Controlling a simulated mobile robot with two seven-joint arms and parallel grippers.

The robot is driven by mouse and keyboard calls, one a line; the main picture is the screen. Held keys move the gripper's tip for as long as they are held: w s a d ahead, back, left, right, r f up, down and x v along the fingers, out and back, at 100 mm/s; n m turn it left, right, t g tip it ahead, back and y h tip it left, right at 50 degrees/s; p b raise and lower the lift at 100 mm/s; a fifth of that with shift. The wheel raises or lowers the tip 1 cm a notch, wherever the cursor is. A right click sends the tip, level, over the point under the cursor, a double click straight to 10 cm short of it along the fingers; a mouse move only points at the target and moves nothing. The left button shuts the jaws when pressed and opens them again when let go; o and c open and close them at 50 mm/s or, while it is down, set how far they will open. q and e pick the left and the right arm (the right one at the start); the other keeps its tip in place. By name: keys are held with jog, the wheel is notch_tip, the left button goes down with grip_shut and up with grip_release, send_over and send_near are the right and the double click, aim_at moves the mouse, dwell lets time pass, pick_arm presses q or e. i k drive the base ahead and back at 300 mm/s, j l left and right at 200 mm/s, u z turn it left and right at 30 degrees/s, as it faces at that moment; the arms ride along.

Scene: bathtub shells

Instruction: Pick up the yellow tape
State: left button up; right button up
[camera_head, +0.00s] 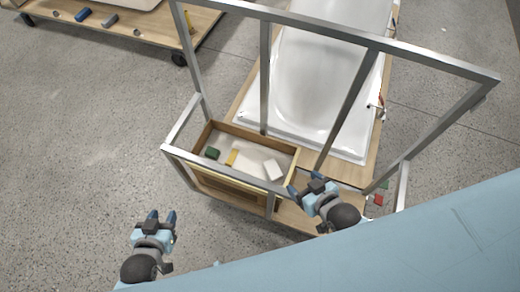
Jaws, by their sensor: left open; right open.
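A small yellow piece (232,157), which looks like the yellow tape, lies inside an open wooden drawer (205,133) at the front of a metal-framed cart. My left gripper (162,216) is open and empty over the floor, to the left of and nearer than the drawer. My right gripper (305,184) is open at the drawer's right front corner, near the metal frame. It is apart from the yellow piece, and nothing shows between its fingers.
A green block (212,153) and a white block (273,169) share the drawer. Metal frame bars (225,178) cross in front of and above it. A white bathtub shell (315,85) lies behind. Another cart (150,28) stands upper left. The left floor is clear.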

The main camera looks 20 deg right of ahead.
aim_at(232, 158)
jog(key=j+z, duration=0.1)
jog(key=z, duration=0.35)
jog(key=j+z, duration=0.1)
jog(key=z, duration=0.3)
jog(key=j+z, duration=0.1)
jog(key=z, duration=0.35)
jog(key=j+z, duration=0.1)
jog(key=z, duration=0.3)
jog(key=k+j+z, duration=0.1)
jog(key=j+z, duration=0.2)
jog(key=k+j+z, duration=0.1)
jog(key=j+z, duration=0.2)
jog(key=k+j+z, duration=0.15)
jog(key=j+z, duration=0.15)
jog(key=k+j+z, duration=0.25)
jog(key=k+j, duration=0.4)
jog(key=j, duration=0.15)
jog(key=i+j, duration=0.1)
jog(key=j, duration=0.2)
